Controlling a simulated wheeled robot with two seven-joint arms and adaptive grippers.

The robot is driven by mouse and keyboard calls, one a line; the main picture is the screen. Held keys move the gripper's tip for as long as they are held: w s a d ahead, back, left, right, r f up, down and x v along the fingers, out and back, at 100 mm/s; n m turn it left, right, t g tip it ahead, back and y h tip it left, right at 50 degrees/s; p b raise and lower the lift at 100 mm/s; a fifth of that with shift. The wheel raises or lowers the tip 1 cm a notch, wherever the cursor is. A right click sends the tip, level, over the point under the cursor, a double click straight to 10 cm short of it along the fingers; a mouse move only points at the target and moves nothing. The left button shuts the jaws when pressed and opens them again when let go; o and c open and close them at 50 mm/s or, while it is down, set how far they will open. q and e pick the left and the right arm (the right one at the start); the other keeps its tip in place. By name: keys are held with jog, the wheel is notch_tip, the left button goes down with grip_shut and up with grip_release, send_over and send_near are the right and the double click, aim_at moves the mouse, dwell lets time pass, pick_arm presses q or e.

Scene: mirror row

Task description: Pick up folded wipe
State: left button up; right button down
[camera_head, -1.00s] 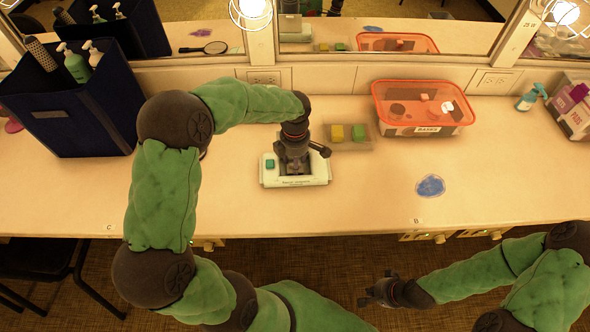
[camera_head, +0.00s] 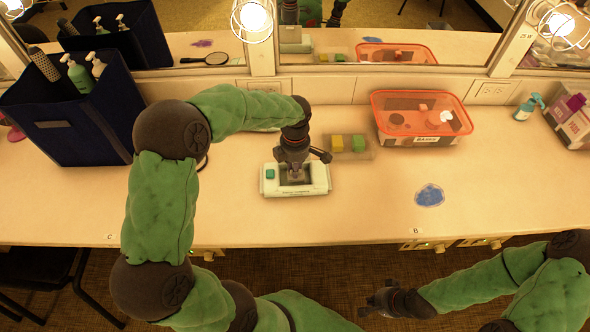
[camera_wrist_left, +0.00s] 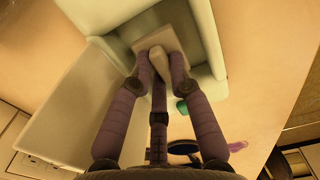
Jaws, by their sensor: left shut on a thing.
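The folded wipe (camera_wrist_left: 160,40) is a pale beige piece in the open well of a white dispenser box (camera_head: 268,187); the box also shows in the left wrist view (camera_wrist_left: 207,40). My left gripper (camera_head: 294,172) reaches down into the well. In the left wrist view its fingers (camera_wrist_left: 160,68) are shut on a raised fold of the wipe. The wipe still lies within the box walls, and whether it touches the bottom is unclear. My right gripper (camera_head: 370,303) hangs in front of the counter, away from the box; its finger opening is too small to read.
A tray with a yellow and a green block (camera_head: 358,143) stands close behind right of the box. An orange-rimmed bin (camera_head: 420,138), a blue patch (camera_head: 429,195) and a spray bottle (camera_head: 528,107) are further right. A dark blue caddy (camera_head: 75,125) stands left. Mirrors line the back.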

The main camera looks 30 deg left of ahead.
pick_arm(q)
jog(key=s+d+r+p, duration=0.5)
jog(key=s+d+r, duration=0.2)
jog(key=s+r, duration=0.4)
jog(key=shift+s+d, duration=0.2)
jog(key=shift+s, duration=0.3)
jog(key=shift+o, duration=1.1)
grip_shut()
jog(key=shift+w+a, duration=0.1)
